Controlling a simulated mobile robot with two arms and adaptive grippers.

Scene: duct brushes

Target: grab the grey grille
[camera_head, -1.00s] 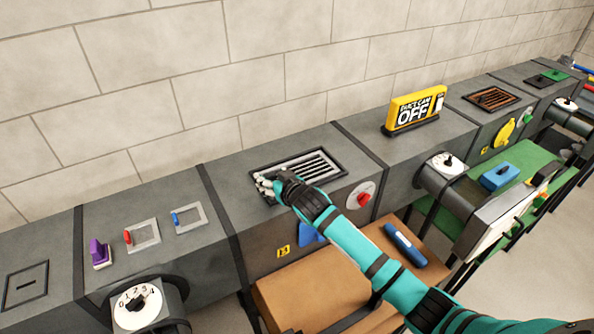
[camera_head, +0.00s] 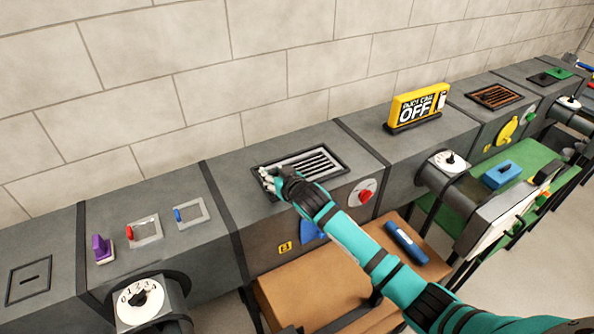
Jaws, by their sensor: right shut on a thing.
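The grey grille (camera_head: 318,163) is a slatted plate in a dark rectangular frame on top of the middle duct section. My right gripper (camera_head: 268,180) is at the grille's left end, with its fingers over that edge, and is shut on it. The hand hides the grille's near left corner. The grille lies in its frame; I cannot tell any lift. My left gripper is not in view.
A red-and-white dial (camera_head: 363,192) is on the front face. A brown table (camera_head: 300,290) with a blue tool (camera_head: 406,243) is below.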

